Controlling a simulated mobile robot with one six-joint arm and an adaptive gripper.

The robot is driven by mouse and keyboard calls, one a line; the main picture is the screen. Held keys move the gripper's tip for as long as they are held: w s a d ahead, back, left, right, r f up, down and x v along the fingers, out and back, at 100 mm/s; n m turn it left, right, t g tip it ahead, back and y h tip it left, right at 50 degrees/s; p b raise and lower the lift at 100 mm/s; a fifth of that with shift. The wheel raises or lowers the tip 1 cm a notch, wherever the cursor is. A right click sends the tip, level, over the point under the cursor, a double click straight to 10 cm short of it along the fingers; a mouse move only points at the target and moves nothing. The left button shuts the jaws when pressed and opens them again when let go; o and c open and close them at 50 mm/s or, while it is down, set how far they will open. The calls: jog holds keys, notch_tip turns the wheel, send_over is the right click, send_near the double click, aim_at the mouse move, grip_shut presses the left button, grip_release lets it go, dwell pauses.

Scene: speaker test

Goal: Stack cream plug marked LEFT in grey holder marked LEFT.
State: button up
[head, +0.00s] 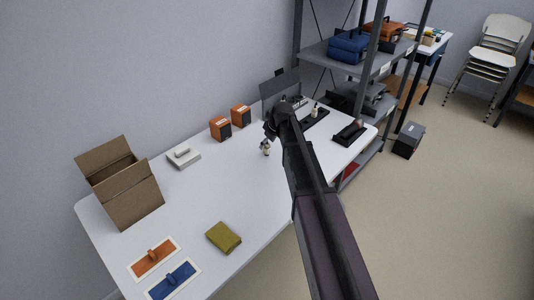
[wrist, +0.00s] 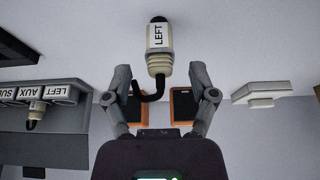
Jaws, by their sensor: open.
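The cream plug marked LEFT (wrist: 159,38) shows at the top middle of the wrist view, its label facing the camera. It has a dark tip and a short curved black cable. My gripper (wrist: 160,76) is open; its fingertips are on either side of the plug's cable end, with no contact visible. In the head view the plug (head: 266,147) is just below my gripper (head: 270,137). The grey holder (wrist: 58,110) is at the left of the wrist view, with labels including LEFT, AUX and one partly cut off. Another cream plug (wrist: 37,106) is at the holder, near the AUX and LEFT labels.
Two orange boxes (head: 220,128) and a white device (head: 183,157) stand on the white table (head: 190,205). Grey shelving (head: 330,52) stands behind right.

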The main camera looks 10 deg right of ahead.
jog(key=shift+w+a+f, duration=0.1)
jog(key=shift+w+f, duration=0.1)
jog(key=shift+f, duration=0.25)
dwell(0.3)
grip_shut()
